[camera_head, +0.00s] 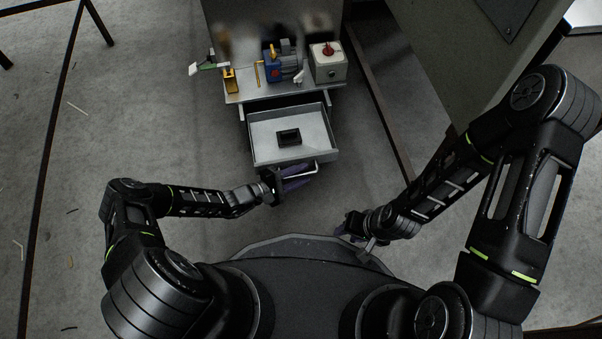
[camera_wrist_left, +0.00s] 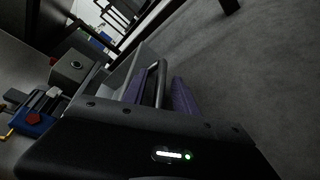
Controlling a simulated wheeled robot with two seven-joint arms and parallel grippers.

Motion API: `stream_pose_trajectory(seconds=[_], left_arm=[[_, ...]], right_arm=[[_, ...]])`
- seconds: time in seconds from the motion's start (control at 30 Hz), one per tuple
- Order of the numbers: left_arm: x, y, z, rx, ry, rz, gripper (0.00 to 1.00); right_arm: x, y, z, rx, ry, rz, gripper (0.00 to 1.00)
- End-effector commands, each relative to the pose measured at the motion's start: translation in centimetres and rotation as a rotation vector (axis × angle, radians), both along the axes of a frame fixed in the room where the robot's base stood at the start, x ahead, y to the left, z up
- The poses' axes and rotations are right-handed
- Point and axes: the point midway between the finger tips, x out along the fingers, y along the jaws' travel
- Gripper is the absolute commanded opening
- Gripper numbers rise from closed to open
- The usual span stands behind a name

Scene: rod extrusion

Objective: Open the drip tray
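The drip tray (camera_head: 262,147) is a light grey metal drawer, standing pulled out below the machine in the head view. Its bar handle (camera_head: 316,169) is on the front face. My left gripper (camera_head: 296,178) is at the handle, with its purple fingers on either side of the bar. In the left wrist view the handle bar (camera_wrist_left: 160,84) runs between the two purple fingers (camera_wrist_left: 158,95), with gaps visible beside it; I cannot tell whether either finger touches it. My right gripper (camera_head: 350,232) is low, near my base, away from the tray, and its fingers are mostly hidden.
A small black block (camera_head: 288,137) lies in the tray. Above stands the machine shelf (camera_head: 245,97) with a blue unit (camera_head: 280,62) and a grey box with a red knob (camera_head: 328,62). A large grey cabinet (camera_head: 470,60) is at the right. Floor left of the tray is clear.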

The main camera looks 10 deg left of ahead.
Motion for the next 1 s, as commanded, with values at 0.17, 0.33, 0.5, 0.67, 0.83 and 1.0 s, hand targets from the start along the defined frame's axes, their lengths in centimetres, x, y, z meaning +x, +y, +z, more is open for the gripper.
stream_pose_trajectory(seconds=[0.17,0.33,0.5,0.67,0.83,1.0], left_arm=[[-1.1,1.6,0.6,0.003,0.000,0.002,0.34],[-2.9,3.9,1.3,0.002,0.001,0.002,0.34],[-4.2,5.5,1.6,0.000,0.001,0.002,0.34],[-4.5,5.9,1.6,0.001,0.001,-0.001,0.34],[-4.5,5.9,1.6,0.001,0.001,-0.001,0.34],[-4.5,5.9,1.6,0.000,0.000,0.000,0.34]], right_arm=[[-0.1,0.0,1.0,0.001,0.003,0.001,0.35],[-0.3,0.0,2.1,0.001,0.007,0.004,0.35],[-0.4,-0.1,2.7,0.002,0.011,0.005,0.35],[-0.4,-0.1,2.7,0.002,0.012,0.007,0.35],[-0.5,-0.1,2.7,0.002,0.013,0.006,0.35],[-0.5,-0.1,2.7,0.002,0.013,0.006,0.35]])
